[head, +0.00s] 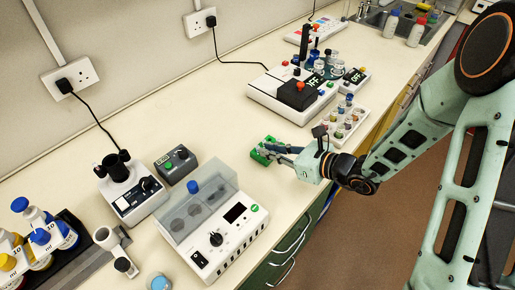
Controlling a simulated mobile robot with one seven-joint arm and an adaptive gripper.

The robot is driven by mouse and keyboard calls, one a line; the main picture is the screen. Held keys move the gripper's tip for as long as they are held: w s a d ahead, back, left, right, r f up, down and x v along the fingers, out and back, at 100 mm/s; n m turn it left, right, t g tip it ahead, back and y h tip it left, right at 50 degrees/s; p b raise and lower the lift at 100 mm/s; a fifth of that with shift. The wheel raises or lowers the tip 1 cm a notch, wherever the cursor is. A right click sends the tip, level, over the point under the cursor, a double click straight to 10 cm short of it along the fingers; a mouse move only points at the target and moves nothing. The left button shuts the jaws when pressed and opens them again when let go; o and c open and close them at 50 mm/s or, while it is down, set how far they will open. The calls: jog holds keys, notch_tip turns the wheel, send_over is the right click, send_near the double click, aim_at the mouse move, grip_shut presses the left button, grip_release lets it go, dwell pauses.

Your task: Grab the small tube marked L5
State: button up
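Several small tubes with coloured caps (347,118) stand upright in a pale rack (358,130) on the bench. Any markings on them are too small to read, so I cannot tell which is L5. My gripper (270,150) is low over the bench, to the left of that rack, pointing left. Its fingers are at a small green object (257,158). I cannot tell whether they touch it, what lies between them, or how far apart they are.
A white device with a clear lid (240,215) stands at the near left of my gripper. A grey box (176,165) and a vortex-like device (130,190) stand further left. A larger white device (300,95) is behind my gripper. Bare bench lies left of my gripper.

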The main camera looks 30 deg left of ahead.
jog(key=shift+x, duration=1.5)
jog(key=shift+c, duration=0.5)
jog(key=shift+c, duration=0.8)
